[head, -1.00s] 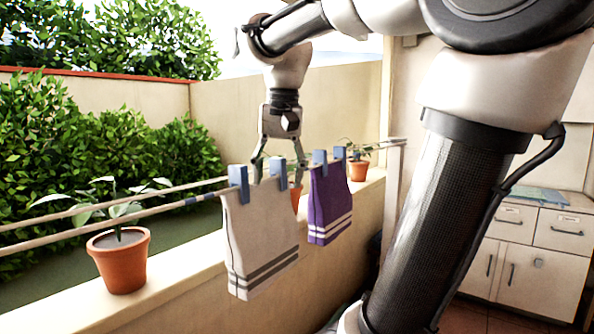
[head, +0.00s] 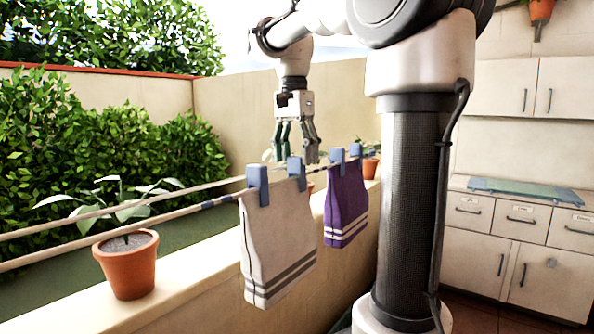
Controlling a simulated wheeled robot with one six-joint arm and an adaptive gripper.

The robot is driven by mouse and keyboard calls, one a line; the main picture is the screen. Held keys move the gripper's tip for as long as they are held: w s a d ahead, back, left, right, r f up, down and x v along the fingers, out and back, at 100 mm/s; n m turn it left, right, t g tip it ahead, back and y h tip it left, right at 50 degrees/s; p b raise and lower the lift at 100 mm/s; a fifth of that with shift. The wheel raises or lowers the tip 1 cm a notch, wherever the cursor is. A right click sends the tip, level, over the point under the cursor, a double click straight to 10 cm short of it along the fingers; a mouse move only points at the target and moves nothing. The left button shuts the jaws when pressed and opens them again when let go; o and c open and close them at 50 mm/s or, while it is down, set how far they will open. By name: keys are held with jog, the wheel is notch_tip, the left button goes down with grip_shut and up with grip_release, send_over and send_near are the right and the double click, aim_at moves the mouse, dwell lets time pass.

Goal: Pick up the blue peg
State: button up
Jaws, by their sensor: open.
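Blue pegs clip two cloths to a rope line. Two hold the cream cloth (head: 277,245): a left peg (head: 257,183) and a right peg (head: 296,173). Two more hold the purple cloth (head: 345,210): one peg (head: 338,161) and another peg (head: 355,152). My gripper (head: 297,156) points down, open and empty. Its fingers are just above the line, over the cream cloth's right peg in the picture. Whether that peg lies between the fingers or in front of them, I cannot tell. Which peg the task means is not clear.
Two ropes (head: 110,233) run along a low wall (head: 185,285). A potted plant (head: 128,268) stands on the wall at left, and another pot (head: 370,167) is behind the purple cloth. A cabinet (head: 520,245) stands at right. The air above the line's left part is clear.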

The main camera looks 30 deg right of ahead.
aim_at(296, 173)
jog(key=shift+d+f, duration=0.1)
jog(key=shift+f, duration=1.45)
jog(key=c, duration=0.8)
jog(key=shift+c, duration=0.2)
